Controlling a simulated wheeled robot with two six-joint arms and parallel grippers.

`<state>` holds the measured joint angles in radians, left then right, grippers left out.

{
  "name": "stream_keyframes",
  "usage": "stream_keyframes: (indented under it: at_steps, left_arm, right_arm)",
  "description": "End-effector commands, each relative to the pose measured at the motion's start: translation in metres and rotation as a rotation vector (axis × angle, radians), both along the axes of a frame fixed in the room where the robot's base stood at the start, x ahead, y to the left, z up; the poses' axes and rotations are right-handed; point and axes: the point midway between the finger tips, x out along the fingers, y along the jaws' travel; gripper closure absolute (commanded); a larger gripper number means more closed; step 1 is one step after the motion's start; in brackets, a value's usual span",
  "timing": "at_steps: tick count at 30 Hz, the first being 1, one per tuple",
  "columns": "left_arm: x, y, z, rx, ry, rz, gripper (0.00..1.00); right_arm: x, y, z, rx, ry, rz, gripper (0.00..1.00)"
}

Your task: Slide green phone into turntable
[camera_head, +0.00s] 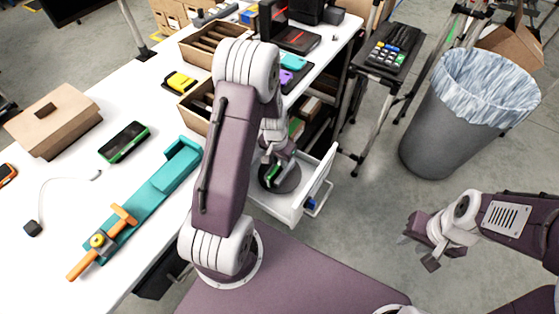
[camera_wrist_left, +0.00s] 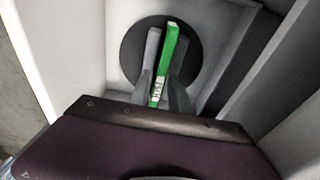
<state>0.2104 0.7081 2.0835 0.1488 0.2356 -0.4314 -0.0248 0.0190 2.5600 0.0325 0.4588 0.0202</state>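A narrow green phone (camera_wrist_left: 168,50) stands edge-on between the fingers of my left gripper (camera_wrist_left: 164,92) in the left wrist view. The fingers look shut on it. Behind it is a dark round turntable (camera_wrist_left: 130,55) inside a white drawer (camera_wrist_left: 90,60). In the head view my left gripper (camera_head: 272,158) reaches down into the open drawer (camera_head: 318,192), over the dark turntable (camera_head: 288,181), and a bit of green shows there. Contact between phone and turntable is unclear. My right gripper (camera_head: 421,252) is open and empty at the right, over the floor.
The white table (camera_head: 75,178) holds a brown box (camera_head: 52,122), a green-edged black device (camera_head: 124,142), a teal rail with an orange handle (camera_head: 150,195), a yellow item (camera_head: 180,82) and wooden trays (camera_head: 212,45). A grey bin (camera_head: 440,140) stands at the right. Drawer walls closely surround my left gripper.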

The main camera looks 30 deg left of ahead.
Motion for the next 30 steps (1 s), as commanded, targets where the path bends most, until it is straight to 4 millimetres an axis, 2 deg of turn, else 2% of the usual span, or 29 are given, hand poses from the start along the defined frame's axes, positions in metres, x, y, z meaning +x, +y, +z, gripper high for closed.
stream_keyframes:
  at_steps: [11, 22, 25, 30]
  left_arm:
    - [0.0, 0.0, 0.003, 0.0, 0.0, 0.0, 0.61]
    - [-0.008, 0.001, 0.076, 0.001, -0.004, -0.001, 0.61]
    - [-0.01, 0.001, 0.087, 0.001, -0.002, 0.0, 0.61]
    - [-0.011, 0.001, 0.09, 0.0, 0.001, 0.001, 0.61]
  right_arm:
    - [0.0, 0.0, 0.001, 0.0, 0.0, 0.0, 0.68]
    - [0.0, 0.0, 0.017, 0.0, 0.0, 0.0, 0.68]
    - [0.0, 0.0, 0.019, 0.0, 0.0, 0.0, 0.68]
    - [0.0, 0.0, 0.019, 0.0, 0.0, 0.0, 0.68]
